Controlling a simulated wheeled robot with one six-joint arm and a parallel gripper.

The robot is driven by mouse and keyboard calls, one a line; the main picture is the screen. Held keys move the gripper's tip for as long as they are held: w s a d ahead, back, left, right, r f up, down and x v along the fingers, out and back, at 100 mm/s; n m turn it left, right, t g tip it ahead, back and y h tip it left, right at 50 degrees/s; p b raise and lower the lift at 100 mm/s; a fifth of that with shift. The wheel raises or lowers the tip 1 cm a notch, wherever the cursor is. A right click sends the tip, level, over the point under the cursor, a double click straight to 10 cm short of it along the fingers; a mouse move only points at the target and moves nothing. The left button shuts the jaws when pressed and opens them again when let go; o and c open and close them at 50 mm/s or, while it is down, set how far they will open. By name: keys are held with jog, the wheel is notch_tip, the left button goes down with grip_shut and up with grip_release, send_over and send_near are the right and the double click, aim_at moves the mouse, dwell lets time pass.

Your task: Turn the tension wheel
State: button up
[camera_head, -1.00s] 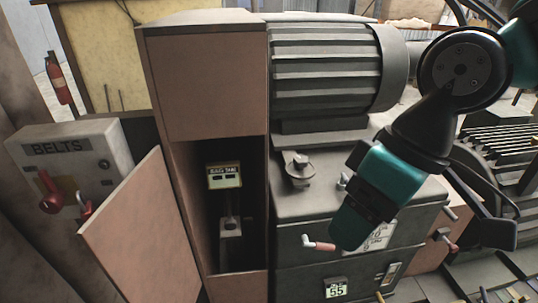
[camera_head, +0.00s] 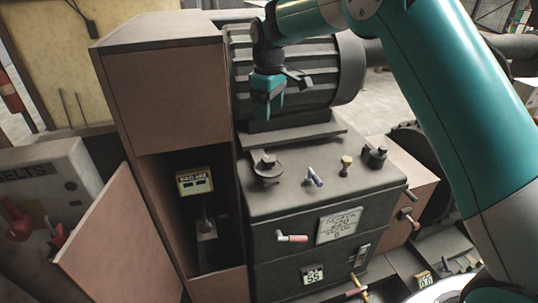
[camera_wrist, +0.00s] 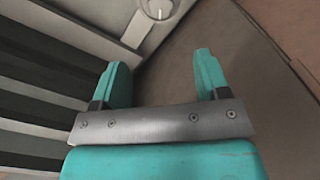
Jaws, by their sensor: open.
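A small grey wheel with a raised hub (camera_head: 267,168) sits on top of the dark machine cabinet (camera_head: 330,207), close to the brown housing. It looks like the tension wheel, but no label on it is readable. My gripper (camera_head: 266,110) hangs above and behind it, in front of the ribbed motor, apart from the wheel. In the wrist view my gripper's two teal fingers (camera_wrist: 160,75) are spread, with nothing between them. A round pale part (camera_wrist: 158,8) is cut off at the top edge there; it may be the wheel.
The ribbed motor (camera_head: 300,65) stands close behind my gripper. The tall brown housing (camera_head: 165,98) and its open door (camera_head: 120,235) are at left. A red-handled crank (camera_head: 292,238) sticks out in front.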

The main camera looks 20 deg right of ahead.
aim_at(269, 157)
notch_tip(269, 157, down, 16)
jog(key=p, duration=0.3)
jog(key=shift+r, duration=0.25)
jog(key=c, duration=0.9)
jog(key=shift+c, duration=0.2)
jog(key=m+b, duration=0.1)
jog(key=m, duration=0.1)
jog(key=shift+f+m, duration=0.1)
jog(key=shift+m, duration=0.3)
jog(key=shift+m+b, duration=0.55)
jog(key=shift+m, duration=0.95)
